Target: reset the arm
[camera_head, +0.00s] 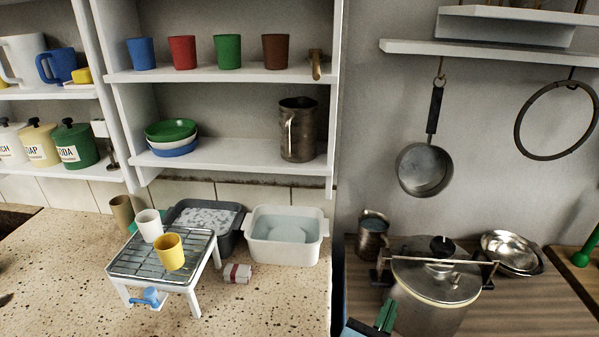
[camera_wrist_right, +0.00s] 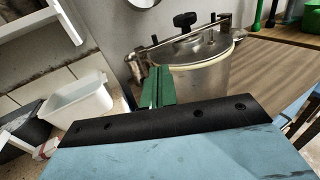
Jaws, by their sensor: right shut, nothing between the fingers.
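My right gripper (camera_head: 384,316) shows at the bottom of the head view, low in front of the lidded metal pot (camera_head: 428,302). Its green fingers also show in the right wrist view (camera_wrist_right: 159,88); they are together with nothing between them. In that view the pot (camera_wrist_right: 190,78) stands just beyond the fingertips. Whether the fingers touch it I cannot tell. My left gripper is not in view.
A wire rack (camera_head: 133,258) with a white cup (camera_head: 149,226) and a yellow cup (camera_head: 169,252) stands on the speckled counter. A white basin (camera_head: 285,250) is behind it. A pan (camera_head: 424,170) hangs above the wooden top (camera_head: 545,312). Shelves hold several cups.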

